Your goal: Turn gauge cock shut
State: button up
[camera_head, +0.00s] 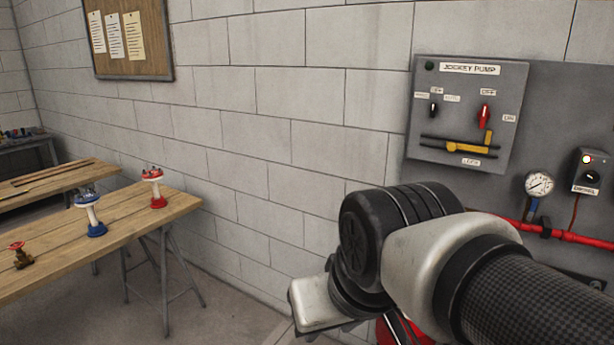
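A round white-faced pressure gauge (539,184) is on the wall panel at the right. Just below it is a small blue part (533,208), which looks like the gauge cock's handle, pointing down towards a red pipe. My arm crosses the lower right of the view, in front of the panel's lower left. What looks like the hand of my gripper (318,303) is a pale block at the bottom centre, well left of and below the gauge. Its fingers are hidden or out of frame, and nothing held is visible.
A jockey pump box (468,112) with switches and a yellow lever is up left of the gauge. A diesel control box (590,172) is right of it. The red pipe (582,237) runs below. A wooden table (120,225) with valves is at the left.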

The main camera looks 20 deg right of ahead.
aim_at(535, 201)
jog(key=l+z, duration=0.8)
jog(key=j+z, duration=0.1)
jog(key=z, duration=0.7)
jog(key=i+l, duration=0.1)
jog(key=i, duration=0.15)
